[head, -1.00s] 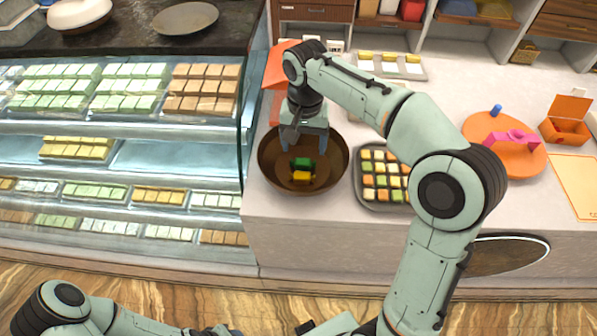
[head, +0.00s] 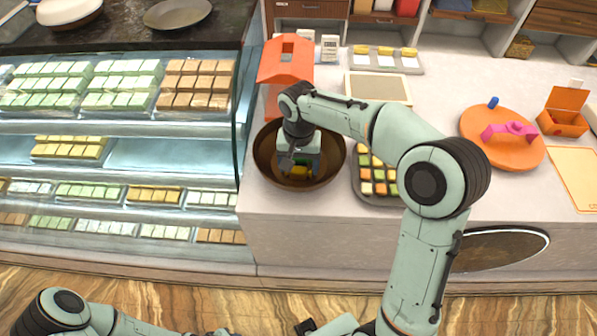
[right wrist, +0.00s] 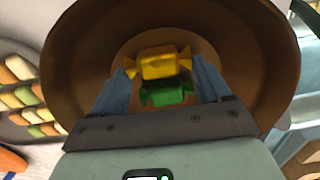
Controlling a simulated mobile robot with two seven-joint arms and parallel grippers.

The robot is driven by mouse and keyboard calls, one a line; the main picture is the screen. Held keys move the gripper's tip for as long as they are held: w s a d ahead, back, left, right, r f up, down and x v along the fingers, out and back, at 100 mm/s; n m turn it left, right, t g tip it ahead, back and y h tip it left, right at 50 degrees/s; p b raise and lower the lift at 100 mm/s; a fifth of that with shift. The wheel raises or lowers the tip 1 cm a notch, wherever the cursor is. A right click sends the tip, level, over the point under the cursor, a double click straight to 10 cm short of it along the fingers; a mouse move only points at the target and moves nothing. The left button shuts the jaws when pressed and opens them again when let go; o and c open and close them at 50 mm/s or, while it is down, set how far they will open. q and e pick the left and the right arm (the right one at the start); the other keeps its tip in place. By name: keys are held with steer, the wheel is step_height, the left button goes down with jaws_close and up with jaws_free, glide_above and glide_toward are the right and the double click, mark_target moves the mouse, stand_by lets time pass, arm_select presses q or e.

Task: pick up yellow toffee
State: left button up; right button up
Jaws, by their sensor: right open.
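The yellow toffee (right wrist: 158,64) lies in the brown bowl (right wrist: 75,90), beside a green toffee (right wrist: 167,96). In the right wrist view the yellow toffee is farther from the gripper base than the green one. My right gripper (right wrist: 165,78) is open, with one blue finger on each side of the toffees. I cannot tell whether the fingers touch them. In the head view the right gripper (head: 298,166) reaches down into the bowl (head: 262,155), and the yellow toffee (head: 297,172) shows partly below it. My left gripper is not clearly in view; part of my left arm shows at the lower left.
A tray of sweets (head: 378,199) stands right of the bowl. An orange stand (head: 286,70) is behind it. The glass display case (head: 238,130) borders the bowl's left side. An orange disc with a pink handle (head: 475,145) lies farther right.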

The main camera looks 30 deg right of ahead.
steer(key=c, duration=1.1)
